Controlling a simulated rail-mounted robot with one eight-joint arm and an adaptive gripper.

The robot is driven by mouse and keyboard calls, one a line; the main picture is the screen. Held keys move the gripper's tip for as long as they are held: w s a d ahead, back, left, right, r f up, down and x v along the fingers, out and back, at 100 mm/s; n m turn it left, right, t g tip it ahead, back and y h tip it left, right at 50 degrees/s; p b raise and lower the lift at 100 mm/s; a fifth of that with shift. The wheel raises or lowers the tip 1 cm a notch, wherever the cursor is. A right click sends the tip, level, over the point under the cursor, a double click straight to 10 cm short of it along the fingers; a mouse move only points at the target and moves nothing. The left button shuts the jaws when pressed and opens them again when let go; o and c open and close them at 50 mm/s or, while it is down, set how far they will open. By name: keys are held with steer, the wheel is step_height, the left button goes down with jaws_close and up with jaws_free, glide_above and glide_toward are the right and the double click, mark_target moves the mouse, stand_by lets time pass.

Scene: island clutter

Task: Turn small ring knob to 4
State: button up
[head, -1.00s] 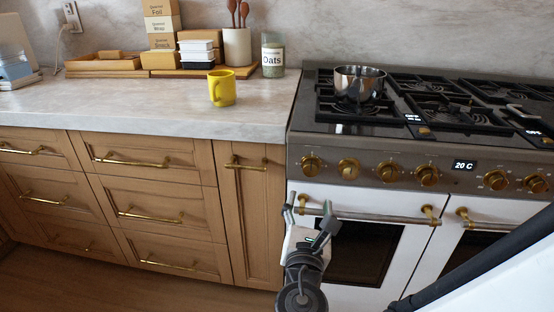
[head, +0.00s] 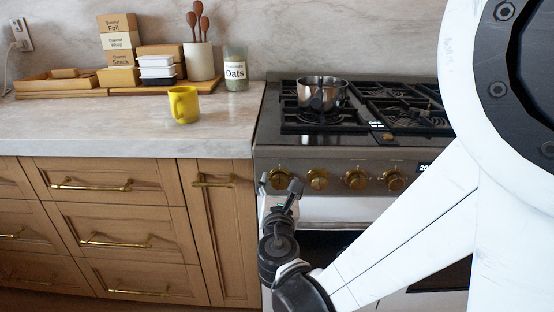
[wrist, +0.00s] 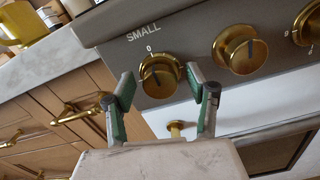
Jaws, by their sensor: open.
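The small ring knob (wrist: 160,76) is a round brass knob under the word SMALL on the stove's front panel. In the wrist view its dark pointer line is near the 0 mark. It is the leftmost knob in the head view (head: 278,179), partly behind my gripper. My gripper (wrist: 168,88) is open, with its green-padded fingers on either side of the knob's lower part in the wrist view. Nothing is between the pads that I can see held. I cannot tell whether the fingers touch the knob. In the head view my gripper (head: 281,184) is just in front of the panel.
Other brass knobs (head: 317,179) run along the panel to the right. A steel pot (head: 321,94) stands on the left burner. A yellow mug (head: 184,104) stands on the counter (head: 90,128). Brass drawer handles (head: 90,186) and an oven handle below the panel stick out.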

steer(key=shift+w, duration=0.2)
steer(key=c, duration=1.1)
steer(key=shift+c, duration=0.2)
steer(key=shift+m, duration=0.3)
